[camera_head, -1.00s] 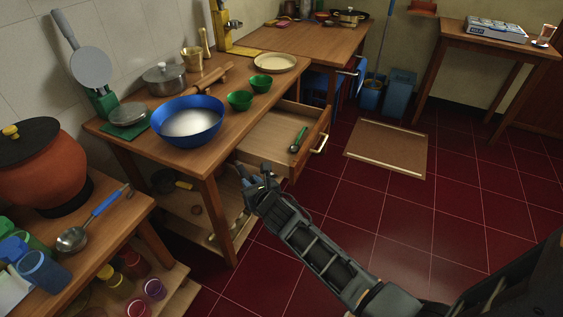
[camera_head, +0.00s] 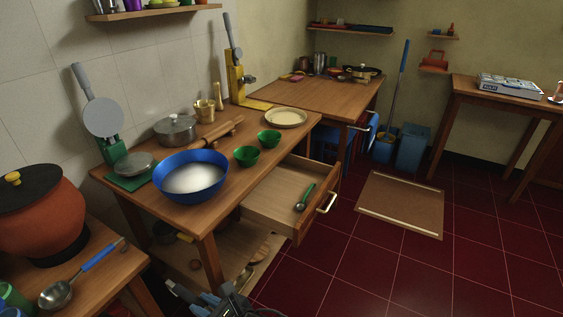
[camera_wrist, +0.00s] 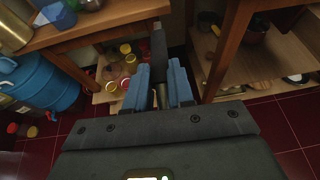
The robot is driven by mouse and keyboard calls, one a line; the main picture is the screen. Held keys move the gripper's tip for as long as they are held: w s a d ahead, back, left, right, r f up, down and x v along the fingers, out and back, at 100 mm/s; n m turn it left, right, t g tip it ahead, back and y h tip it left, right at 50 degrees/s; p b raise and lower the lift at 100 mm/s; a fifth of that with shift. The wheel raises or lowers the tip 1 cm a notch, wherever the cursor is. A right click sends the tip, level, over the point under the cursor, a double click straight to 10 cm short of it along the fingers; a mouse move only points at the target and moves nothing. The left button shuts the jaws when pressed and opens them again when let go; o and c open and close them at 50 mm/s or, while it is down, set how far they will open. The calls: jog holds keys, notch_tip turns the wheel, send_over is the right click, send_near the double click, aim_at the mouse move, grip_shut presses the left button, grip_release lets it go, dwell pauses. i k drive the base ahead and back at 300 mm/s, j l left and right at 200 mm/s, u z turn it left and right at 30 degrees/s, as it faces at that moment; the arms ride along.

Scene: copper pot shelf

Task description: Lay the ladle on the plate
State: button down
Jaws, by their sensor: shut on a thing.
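A ladle (camera_head: 57,294) with a steel bowl and blue handle lies on the left table. The cream plate (camera_head: 286,117) lies on the long wooden table, right of the mortar, and looks empty. My gripper (camera_head: 197,298) is at the lower edge of the head view, below the long table's front and right of the ladle. In the wrist view my gripper (camera_wrist: 160,92) is shut on a dark, bar-like thing (camera_wrist: 158,55) between its blue fingers. I cannot tell what that thing is. The ladle and plate are apart from my gripper.
A blue bowl of white contents (camera_head: 191,177) and two green bowls (camera_head: 257,147) stand before the plate. An open drawer (camera_head: 270,205) holding a green-handled spoon (camera_head: 305,198) juts out. A red pot (camera_head: 38,222) stands behind the ladle. The red floor right is mostly clear.

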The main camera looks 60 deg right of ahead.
aim_at(287, 117)
jog(key=l+u, duration=0.1)
jog(key=l, duration=0.65)
jog(key=k+l+u, duration=0.1)
jog(key=l, duration=0.65)
jog(key=l+u, duration=0.15)
jog(key=l, duration=0.6)
jog(key=k, duration=0.05)
